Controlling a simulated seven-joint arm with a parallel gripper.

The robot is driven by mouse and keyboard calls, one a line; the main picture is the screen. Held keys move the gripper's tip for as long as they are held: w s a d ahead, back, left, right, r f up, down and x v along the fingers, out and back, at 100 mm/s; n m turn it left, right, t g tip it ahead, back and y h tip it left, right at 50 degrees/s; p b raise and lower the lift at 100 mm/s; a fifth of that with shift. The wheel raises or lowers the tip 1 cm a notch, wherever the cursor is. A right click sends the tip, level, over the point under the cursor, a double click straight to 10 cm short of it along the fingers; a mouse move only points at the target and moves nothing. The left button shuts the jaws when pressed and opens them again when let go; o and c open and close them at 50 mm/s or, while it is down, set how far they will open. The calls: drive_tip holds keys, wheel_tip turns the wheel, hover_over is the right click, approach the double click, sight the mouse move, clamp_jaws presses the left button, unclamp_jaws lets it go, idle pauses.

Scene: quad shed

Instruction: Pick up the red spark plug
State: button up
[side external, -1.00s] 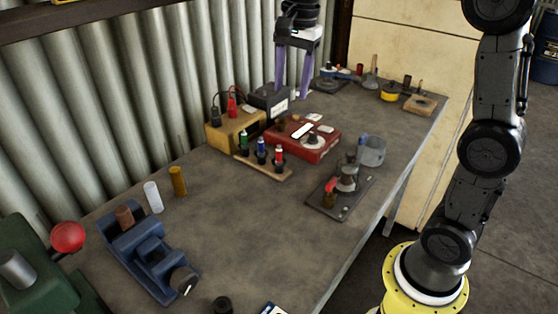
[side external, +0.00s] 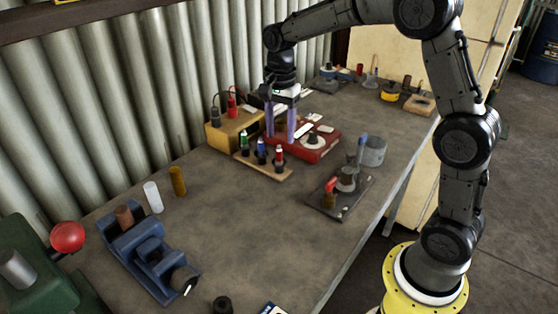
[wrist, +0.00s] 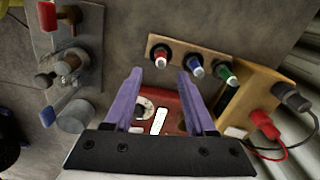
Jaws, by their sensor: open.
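A wooden holder (side external: 283,176) carries three upright spark plugs in a row: green, blue and red. The red spark plug (side external: 279,158) stands at the right end of the row in the side view. In the wrist view the red spark plug (wrist: 160,60) is at the left end, beside the blue plug (wrist: 196,68) and green plug (wrist: 227,74). My gripper (side external: 279,138) is open and empty, with purple fingers pointing down over the red box, behind the plugs. In the wrist view my gripper (wrist: 160,72) has its fingertips level with the red and blue plugs, apart from them as far as I can tell.
A red box (side external: 316,150) lies behind the holder. A yellow battery (side external: 228,135) with red and black clamps stands at left. A dark plate with parts (side external: 322,207) and a grey cup (side external: 373,151) are at right. The bench's middle front (side external: 225,220) is clear.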

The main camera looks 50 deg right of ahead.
sight(279, 147)
drive_tip(key=f, duration=0.5)
drive_tip(key=shift+a, duration=0.3)
clamp_jaws()
